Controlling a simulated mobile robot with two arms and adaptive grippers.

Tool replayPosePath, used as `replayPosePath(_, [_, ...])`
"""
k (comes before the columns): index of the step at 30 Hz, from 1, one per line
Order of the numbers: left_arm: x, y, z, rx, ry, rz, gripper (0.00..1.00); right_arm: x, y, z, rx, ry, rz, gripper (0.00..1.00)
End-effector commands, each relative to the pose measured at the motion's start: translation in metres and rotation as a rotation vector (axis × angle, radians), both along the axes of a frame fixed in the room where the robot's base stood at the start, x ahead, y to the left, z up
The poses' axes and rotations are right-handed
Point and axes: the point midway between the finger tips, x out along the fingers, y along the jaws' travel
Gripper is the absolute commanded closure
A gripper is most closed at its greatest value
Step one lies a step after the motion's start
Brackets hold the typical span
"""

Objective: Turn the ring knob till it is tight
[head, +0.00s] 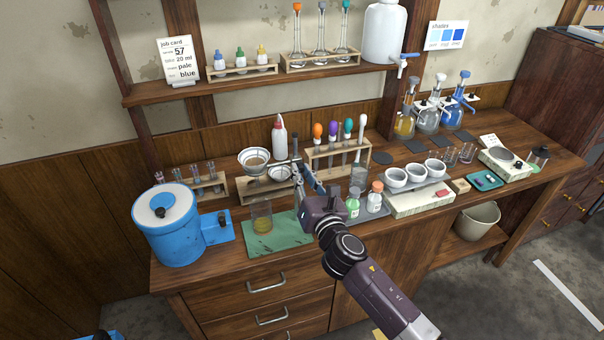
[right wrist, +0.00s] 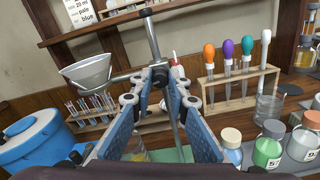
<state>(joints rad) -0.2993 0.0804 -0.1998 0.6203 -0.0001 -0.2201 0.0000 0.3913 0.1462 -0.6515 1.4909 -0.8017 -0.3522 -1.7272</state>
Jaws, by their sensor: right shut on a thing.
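A metal stand rod (right wrist: 151,38) rises in the middle of the right wrist view; its top also shows in the head view (head: 295,145). In the head view the right gripper (head: 300,172) reaches in from the front.
A beaker of yellow liquid (head: 262,218) stands on a green mat (head: 283,235) below the funnel. A rack with coloured droppers (head: 338,160) and capped bottles (head: 374,198) are close on the right. A blue tank (head: 167,232) stands at the left.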

Motion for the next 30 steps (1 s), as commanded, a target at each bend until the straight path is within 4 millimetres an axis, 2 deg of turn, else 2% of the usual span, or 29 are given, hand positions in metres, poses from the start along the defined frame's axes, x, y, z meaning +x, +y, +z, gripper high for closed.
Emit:
replayPosePath(8, [-0.001,0.000,-0.003,0.000,0.001,0.001,0.60,0.000,0.000,0.000,0.177,0.057,0.000,1.00])
replayPosePath(30, [-0.001,0.000,-0.013,0.000,0.001,0.000,0.60,0.000,0.000,0.000,0.845,0.274,-0.001,1.00])
